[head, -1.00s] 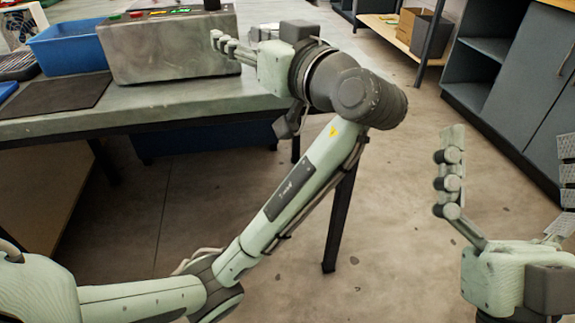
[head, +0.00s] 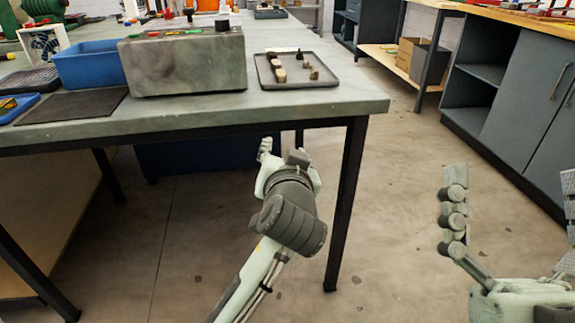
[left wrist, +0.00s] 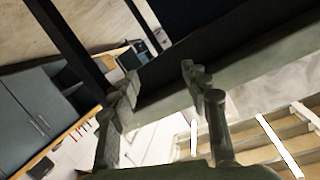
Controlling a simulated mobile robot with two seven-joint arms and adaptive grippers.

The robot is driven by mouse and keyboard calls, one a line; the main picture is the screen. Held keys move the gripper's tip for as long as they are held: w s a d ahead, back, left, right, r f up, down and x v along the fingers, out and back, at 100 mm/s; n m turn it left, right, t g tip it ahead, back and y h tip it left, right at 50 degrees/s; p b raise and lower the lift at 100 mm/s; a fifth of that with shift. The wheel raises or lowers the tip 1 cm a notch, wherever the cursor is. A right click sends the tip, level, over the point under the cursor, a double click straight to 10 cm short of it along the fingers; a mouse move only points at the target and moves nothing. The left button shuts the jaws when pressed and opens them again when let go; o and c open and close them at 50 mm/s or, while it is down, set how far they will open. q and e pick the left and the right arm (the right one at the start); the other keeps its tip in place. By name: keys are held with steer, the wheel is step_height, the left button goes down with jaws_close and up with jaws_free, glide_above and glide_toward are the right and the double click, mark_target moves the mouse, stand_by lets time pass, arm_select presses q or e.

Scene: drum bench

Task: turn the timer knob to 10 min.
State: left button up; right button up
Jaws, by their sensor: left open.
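A grey metal box (head: 186,64) stands on the bench, with coloured buttons on its top. A black knob (head: 222,25) sits at the back right of that top; it may be the timer knob, but no scale or pointer is readable. My left gripper (head: 266,150) is in front of the bench and below its top edge, apart from the box. In the left wrist view my left gripper (left wrist: 160,80) has its fingers spread with nothing between them. My right gripper (head: 511,182) is at the lower right, over the floor, with its fingers wide apart and empty.
The bench (head: 330,102) has a dark tray (head: 326,76) with several small pieces right of the box. A blue bin (head: 90,66) and a dark mat (head: 75,106) lie to the left. A bench leg (head: 346,200) stands right of my left arm. Open floor lies to the right.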

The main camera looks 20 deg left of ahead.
arm_select(q)
steer(key=shift+s+d+f+m+h, duration=0.15)
steer(key=shift+d+f+h, duration=0.1)
steer(key=shift+f, duration=0.2)
steer(key=shift+s+d+f+m+h, duration=0.15)
steer(key=shift+f+h, duration=0.1)
steer(key=shift+f, duration=0.2)
steer(key=shift+w, duration=0.1)
